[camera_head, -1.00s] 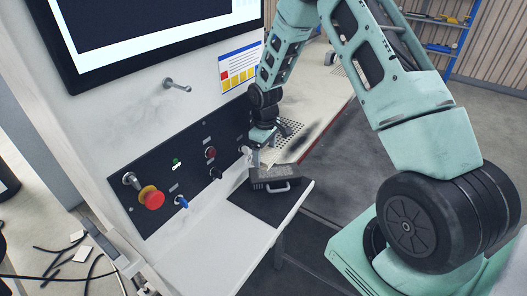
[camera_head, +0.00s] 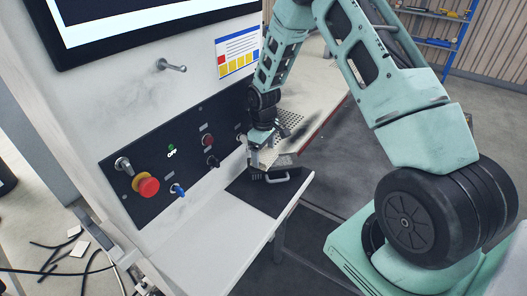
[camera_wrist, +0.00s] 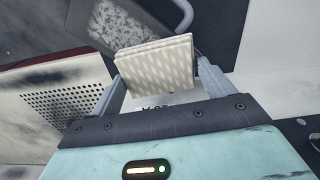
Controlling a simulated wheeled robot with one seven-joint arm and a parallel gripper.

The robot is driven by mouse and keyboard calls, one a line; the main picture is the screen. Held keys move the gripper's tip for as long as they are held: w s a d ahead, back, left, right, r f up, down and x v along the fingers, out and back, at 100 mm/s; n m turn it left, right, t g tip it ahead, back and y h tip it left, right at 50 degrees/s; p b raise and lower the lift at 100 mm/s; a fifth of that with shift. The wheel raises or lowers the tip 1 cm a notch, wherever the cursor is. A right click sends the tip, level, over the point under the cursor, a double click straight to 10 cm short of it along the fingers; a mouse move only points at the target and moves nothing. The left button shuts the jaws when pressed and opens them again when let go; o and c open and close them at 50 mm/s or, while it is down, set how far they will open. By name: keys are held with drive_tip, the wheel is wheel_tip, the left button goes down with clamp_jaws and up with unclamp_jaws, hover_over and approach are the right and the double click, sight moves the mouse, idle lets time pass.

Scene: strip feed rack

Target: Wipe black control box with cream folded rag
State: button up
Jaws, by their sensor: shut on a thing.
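The cream folded rag (camera_wrist: 157,62) is held between the two fingers of my gripper (camera_wrist: 155,80), which is shut on it. The black control box (camera_wrist: 140,20) shows beyond the rag in the wrist view, with a grey speckled dirty patch on its top and a grey handle at one side. In the head view the box (camera_head: 257,176) sits on a dark mat (camera_head: 262,197), and my gripper (camera_head: 262,158) is right over it, hiding much of it. The rag overlaps the box's edge in the wrist view; whether they touch I cannot tell.
A perforated plate (camera_wrist: 65,103) lies beside the box. A panel (camera_head: 175,160) with a red emergency button (camera_head: 146,186), a blue switch (camera_head: 178,190) and other knobs rises behind the ledge. The white ledge (camera_head: 215,225) in front is clear.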

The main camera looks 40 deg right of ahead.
drive_tip(key=shift+f+b, duration=0.4)
drive_tip(key=shift+f, duration=0.2)
idle(0.3)
drive_tip(key=o, duration=0.6)
drive_tip(key=shift+r, duration=0.35)
drive_tip(key=c, duration=0.7)
drive_tip(key=shift+o, duration=0.2)
